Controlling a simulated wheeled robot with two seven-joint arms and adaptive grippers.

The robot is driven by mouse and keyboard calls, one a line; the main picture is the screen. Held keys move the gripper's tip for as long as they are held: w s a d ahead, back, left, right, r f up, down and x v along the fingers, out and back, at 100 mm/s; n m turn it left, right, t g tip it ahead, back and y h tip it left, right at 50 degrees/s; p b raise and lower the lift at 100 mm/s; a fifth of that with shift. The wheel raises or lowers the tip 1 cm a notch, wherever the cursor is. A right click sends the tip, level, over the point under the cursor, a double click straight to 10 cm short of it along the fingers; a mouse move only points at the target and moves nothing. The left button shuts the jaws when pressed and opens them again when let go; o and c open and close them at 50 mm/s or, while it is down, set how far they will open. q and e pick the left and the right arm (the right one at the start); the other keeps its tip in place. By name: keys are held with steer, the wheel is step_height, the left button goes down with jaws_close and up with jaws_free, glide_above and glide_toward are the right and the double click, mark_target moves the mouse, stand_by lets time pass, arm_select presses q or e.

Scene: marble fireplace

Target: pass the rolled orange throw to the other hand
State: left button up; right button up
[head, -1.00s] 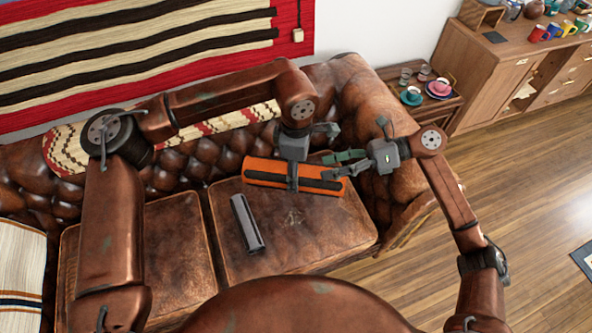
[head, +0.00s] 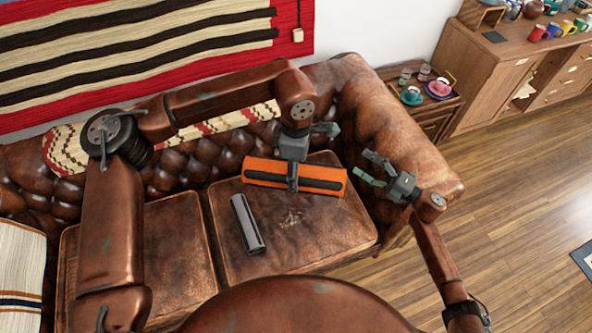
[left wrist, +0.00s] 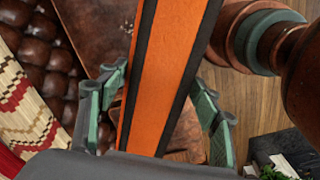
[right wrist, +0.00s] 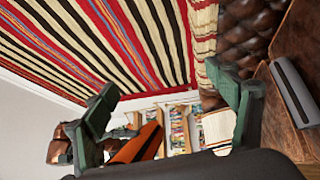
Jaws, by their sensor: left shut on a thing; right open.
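The rolled orange throw (head: 322,174), orange with dark bands, is held level above the sofa's right seat cushion. My left gripper (head: 293,183) is shut around its middle from above; in the left wrist view the throw (left wrist: 168,75) runs between the two fingers (left wrist: 158,115). My right gripper (head: 374,168) is open and empty, a short way right of the throw's right end and apart from it. In the right wrist view the open fingers (right wrist: 170,115) show, with the throw's orange end (right wrist: 137,145) seen beyond them at lower left.
A grey rolled item (head: 247,224) lies on the brown leather sofa (head: 300,250). A small side table (head: 440,112) with cups stands behind the sofa's right arm. A wooden cabinet (head: 520,75) with mugs is at upper right.

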steer(key=s+d+f+m+t+h, duration=0.1)
steer(key=d+f+m+h, duration=0.25)
steer(key=f, duration=0.35)
steer(key=s+d+f+m+t+h, duration=0.1)
steer(key=d+f+m+h, duration=0.1)
steer(key=f+m, duration=0.35)
steer(key=s+d+f+m+t+h, duration=0.1)
steer(key=d+f+m+t+h, duration=0.15)
steer(key=f, duration=0.55)
steer(key=s+d+f+m+g+h, duration=0.2)
steer(key=s+d+f+m+h, duration=0.15)
steer(key=s+f, duration=0.55)
steer(key=s+d+f+m+g+h, duration=0.25)
steer(key=s+f+m, duration=0.2)
steer(key=f, duration=0.75)
steer(key=s+f+m+g+h, duration=0.1)
steer(key=s+f+m+g, duration=0.1)
steer(key=s+f, duration=0.7)
steer(key=s+f+m+g, duration=0.25)
steer(key=s+f, duration=0.25)
steer(key=s, duration=0.8)
steer(key=s+f+m+g+h, duration=0.1)
steer(key=s+f+m+g, duration=0.15)
steer(key=s+f, duration=0.65)
steer(key=s+a+m+g, duration=0.1)
steer(key=s+a+g, duration=0.1)
steer(key=s, duration=1.3)
steer(key=shift+s+a+f+g, duration=0.3)
steer(key=shift+s+g, duration=0.05)
steer(key=shift+g, duration=0.45)
